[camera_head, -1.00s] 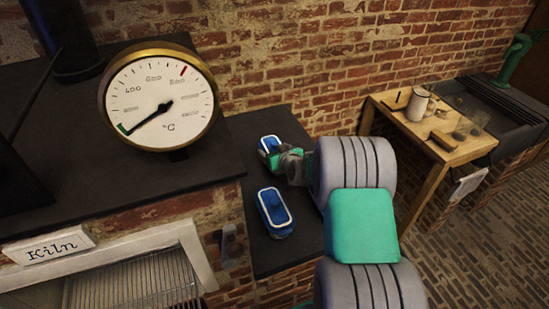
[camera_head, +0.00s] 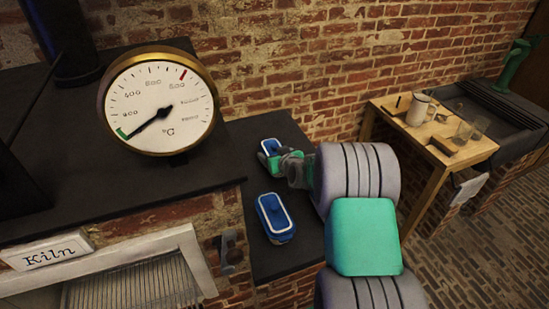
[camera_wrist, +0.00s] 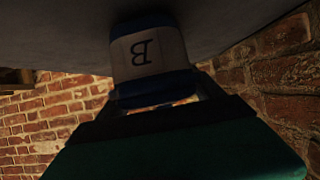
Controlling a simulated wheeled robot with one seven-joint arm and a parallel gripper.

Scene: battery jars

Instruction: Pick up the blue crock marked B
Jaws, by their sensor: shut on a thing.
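The blue crock marked B (camera_wrist: 150,55) fills the top middle of the wrist view, its white label showing an upside-down B. In the head view a blue crock with a white-rimmed top (camera_head: 271,146) stands at the far end of the dark bench, at my gripper (camera_head: 271,160). My gripper is shut on the crock marked B; its fingers partly hide the crock's lower part in the head view. Whether the crock touches the bench is not clear. A second blue crock (camera_head: 275,217) stands nearer on the same bench, its marking not readable.
The dark bench (camera_head: 293,255) is bare around the near crock. A brick wall (camera_head: 300,70) rises behind. The kiln with its round gauge (camera_head: 160,104) is at the left. A wooden table (camera_head: 440,130) with a mug and glass jars stands at the right.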

